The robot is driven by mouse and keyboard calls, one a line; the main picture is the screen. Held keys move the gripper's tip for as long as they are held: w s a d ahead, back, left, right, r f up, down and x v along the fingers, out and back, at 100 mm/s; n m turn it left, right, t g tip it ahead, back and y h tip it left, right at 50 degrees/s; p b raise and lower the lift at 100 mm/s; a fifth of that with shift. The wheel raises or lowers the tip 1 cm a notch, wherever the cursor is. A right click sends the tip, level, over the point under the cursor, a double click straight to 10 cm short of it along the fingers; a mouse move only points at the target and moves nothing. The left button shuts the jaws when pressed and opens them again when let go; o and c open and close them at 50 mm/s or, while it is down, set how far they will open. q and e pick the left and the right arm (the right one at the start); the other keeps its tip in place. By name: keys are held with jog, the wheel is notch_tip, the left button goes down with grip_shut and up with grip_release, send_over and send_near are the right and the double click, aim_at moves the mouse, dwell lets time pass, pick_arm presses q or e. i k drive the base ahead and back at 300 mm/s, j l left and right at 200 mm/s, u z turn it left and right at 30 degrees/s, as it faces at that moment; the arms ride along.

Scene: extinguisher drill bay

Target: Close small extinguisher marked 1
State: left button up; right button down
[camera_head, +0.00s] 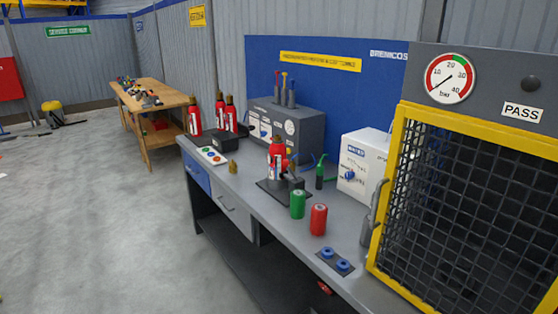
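A red extinguisher (277,158) with a white label stands upright on a dark base plate (268,188) in the middle of the grey bench. Dark and brass-coloured parts sit close to its right side. Several more red extinguishers (195,116) stand at the bench's far end. A short red cylinder (318,220) and a short green cylinder (297,204) stand upright nearer to me. No number 1 is readable on any of them, so I cannot tell which one is marked 1. Neither of my grippers is in view.
A yellow-framed mesh cage (388,190) under a pressure gauge (450,78) fills the right side. A white box (362,165) and a grey machine (287,128) stand along the back. Two blue rings (335,260) lie at the front.

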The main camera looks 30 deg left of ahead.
aim_at(277, 152)
jog(key=u, duration=1.45)
jog(key=z, duration=0.4)
jog(key=i+j+z, duration=0.15)
jog(key=z, duration=0.2)
jog(key=i+j+z, duration=0.15)
jog(key=z, duration=0.2)
jog(key=i+j+z, duration=0.1)
jog(key=j+z, duration=0.25)
jog(key=i+j+z, duration=0.1)
jog(key=j, duration=0.5)
jog(key=i+j+z, duration=0.1)
jog(key=j, duration=0.55)
jog(key=i+j+z, duration=0.1)
jog(key=i+j, duration=0.15)
jog(key=j, duration=0.4)
jog(key=i+j+z, duration=0.1)
jog(key=j, duration=0.5)
jog(key=j+z, duration=0.1)
jog(key=j, duration=0.55)
jog(key=i, duration=0.05)
